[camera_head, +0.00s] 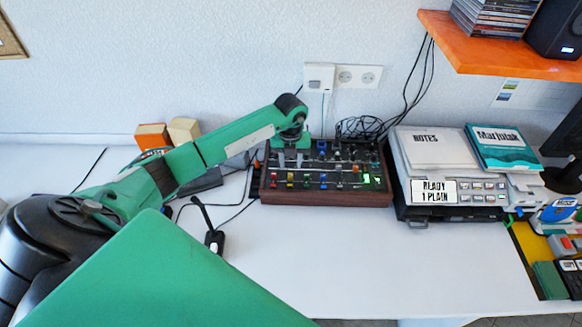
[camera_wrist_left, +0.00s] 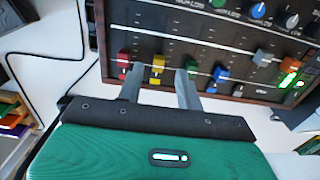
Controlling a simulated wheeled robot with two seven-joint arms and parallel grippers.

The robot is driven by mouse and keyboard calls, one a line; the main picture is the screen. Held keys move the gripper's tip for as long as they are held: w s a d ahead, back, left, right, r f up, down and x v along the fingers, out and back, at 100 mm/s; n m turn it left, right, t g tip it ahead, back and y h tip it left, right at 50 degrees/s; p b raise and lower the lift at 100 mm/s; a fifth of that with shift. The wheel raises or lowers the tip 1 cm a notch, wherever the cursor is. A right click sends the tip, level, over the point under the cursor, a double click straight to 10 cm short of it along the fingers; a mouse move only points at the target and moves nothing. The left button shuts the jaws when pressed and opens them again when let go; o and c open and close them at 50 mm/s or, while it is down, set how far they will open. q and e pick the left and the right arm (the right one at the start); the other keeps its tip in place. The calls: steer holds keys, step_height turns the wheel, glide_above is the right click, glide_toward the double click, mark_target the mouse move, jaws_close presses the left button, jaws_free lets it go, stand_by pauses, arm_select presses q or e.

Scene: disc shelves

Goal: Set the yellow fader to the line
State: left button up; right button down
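The yellow fader (camera_wrist_left: 157,66) is a small cap on the dark mixer panel, between a red fader (camera_wrist_left: 123,60) and a green fader (camera_wrist_left: 192,68). It also shows in the head view (camera_head: 290,178). My left gripper (camera_wrist_left: 159,74) is open, its two grey fingers on either side of the yellow cap. I see no clear contact with the cap. The right finger is close to the green fader. In the head view the left gripper (camera_head: 291,158) points down over the panel. My right gripper is out of view.
The wood-sided mixer (camera_head: 330,198) stands on the white desk (camera_head: 330,250). Other faders and knobs sit close by, including a blue fader (camera_wrist_left: 217,78). A cable with a black plug (camera_head: 214,240) lies left of the mixer. A printer-like device (camera_head: 455,195) stands right. The front desk is clear.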

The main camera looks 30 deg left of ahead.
mark_target(290, 173)
arm_select(q)
step_height(290, 173, down, 4)
steer(key=shift+s+r, duration=0.15)
steer(key=shift+r, duration=0.1)
steer(key=shift+f+p, duration=0.3)
steer(key=shift+f, duration=0.15)
steer(key=shift+c, duration=0.3)
jaws_close()
